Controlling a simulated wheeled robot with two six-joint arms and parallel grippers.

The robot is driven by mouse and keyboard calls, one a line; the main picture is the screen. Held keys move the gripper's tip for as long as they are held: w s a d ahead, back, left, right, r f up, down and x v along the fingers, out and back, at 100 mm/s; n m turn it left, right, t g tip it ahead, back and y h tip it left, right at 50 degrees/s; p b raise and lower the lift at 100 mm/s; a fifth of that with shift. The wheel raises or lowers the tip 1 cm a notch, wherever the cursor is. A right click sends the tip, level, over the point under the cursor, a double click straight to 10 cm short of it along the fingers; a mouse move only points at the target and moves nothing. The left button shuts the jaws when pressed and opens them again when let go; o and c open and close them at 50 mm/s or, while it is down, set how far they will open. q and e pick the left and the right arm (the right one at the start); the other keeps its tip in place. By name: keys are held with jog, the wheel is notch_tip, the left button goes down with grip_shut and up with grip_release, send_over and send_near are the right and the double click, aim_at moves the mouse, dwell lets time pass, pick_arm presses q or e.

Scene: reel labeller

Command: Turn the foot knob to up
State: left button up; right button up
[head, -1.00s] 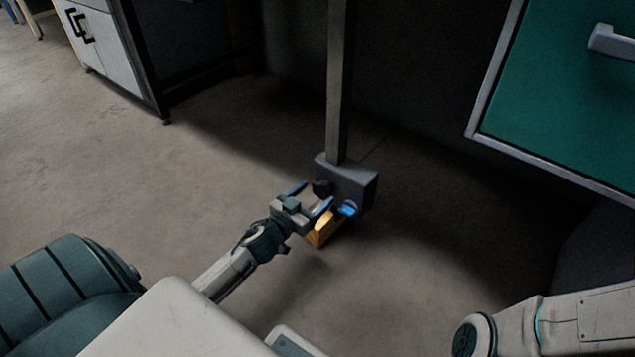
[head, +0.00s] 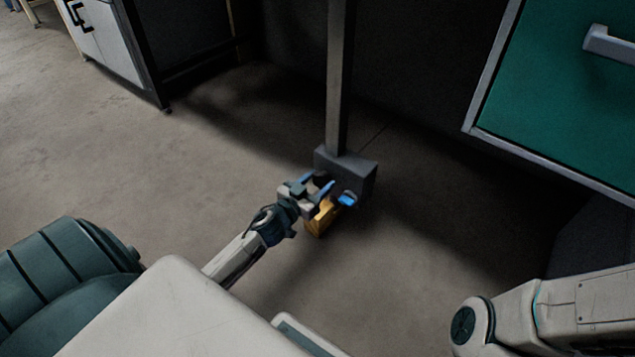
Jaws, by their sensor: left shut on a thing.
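The grey foot box (head: 355,170) stands low at the base of a dark post. The foot knob (head: 322,178) is a small dark piece on the front of the box, mostly hidden by my left gripper. My left gripper (head: 319,187), with blue fingertips, reaches in from the left and is shut on the knob. The way the knob points cannot be made out. My right gripper is outside the view; only part of my right arm shows at the lower right.
A green panel with a handle (head: 560,100) hangs at the upper right. Open floor (head: 200,170) lies to the left.

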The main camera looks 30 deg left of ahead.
pick_arm(q)
jog(key=m, duration=0.6)
jog(key=shift+d, duration=0.15)
jog(key=m, duration=0.6)
jog(key=shift+d+f+m, duration=0.1)
jog(key=shift+f+m, duration=0.05)
jog(key=shift+m, duration=0.15)
dwell(0.3)
jog(key=o, duration=1)
jog(key=shift+s, duration=0.1)
